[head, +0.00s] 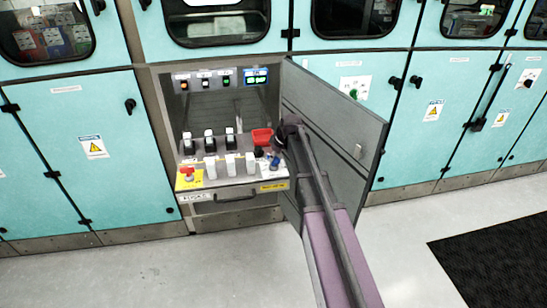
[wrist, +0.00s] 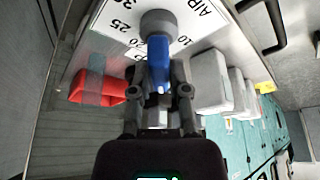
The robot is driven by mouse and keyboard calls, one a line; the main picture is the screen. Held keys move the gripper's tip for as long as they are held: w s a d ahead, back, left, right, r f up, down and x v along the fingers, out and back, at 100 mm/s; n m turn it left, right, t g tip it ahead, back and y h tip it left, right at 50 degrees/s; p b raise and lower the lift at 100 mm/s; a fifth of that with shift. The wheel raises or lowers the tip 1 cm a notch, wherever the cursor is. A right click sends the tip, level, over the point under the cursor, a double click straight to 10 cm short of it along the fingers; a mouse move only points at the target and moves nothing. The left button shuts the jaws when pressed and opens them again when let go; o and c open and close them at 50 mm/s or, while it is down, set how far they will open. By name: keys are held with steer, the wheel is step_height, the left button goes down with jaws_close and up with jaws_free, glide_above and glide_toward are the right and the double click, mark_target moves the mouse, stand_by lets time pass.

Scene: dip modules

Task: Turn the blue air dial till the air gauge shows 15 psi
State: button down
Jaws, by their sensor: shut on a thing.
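The blue air dial (wrist: 158,58) is in the upper middle of the wrist view, a blue handle on a grey round base. It also shows small in the head view (head: 275,163), at the right end of the pulled-out panel. My gripper (wrist: 160,92) is shut on the blue dial, a finger on each side of the handle.
A red bin (head: 262,137) stands beside the dial, also in the wrist view (wrist: 98,88). Several white blocks (head: 230,166) and black switches (head: 209,141) line the panel. A red emergency button (head: 188,172) is at its left. The open grey door (head: 335,130) stands right of my arm.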

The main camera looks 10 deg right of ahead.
steer(key=c, duration=0.6)
jaws_free()
steer(key=shift+m, duration=0.4)
steer(key=shift+m+t+h, duration=0.5)
steer(key=shift+m+h, duration=0.2)
steer(key=shift+m, duration=1)
steer(key=shift+m+h, duration=0.9)
steer(key=shift+m, duration=1.5)
steer(key=p+v, duration=1.2)
steer(key=v, duration=0.1)
steer(key=s+r+m+g+p, duration=0.1)
steer(key=s+g+p, duration=0.3)
steer(key=s, duration=1.7)
steer(key=shift+s+r+m, duration=0.3)
steer(key=shift+r+m, duration=0.1)
steer(key=shift+r, duration=0.5)
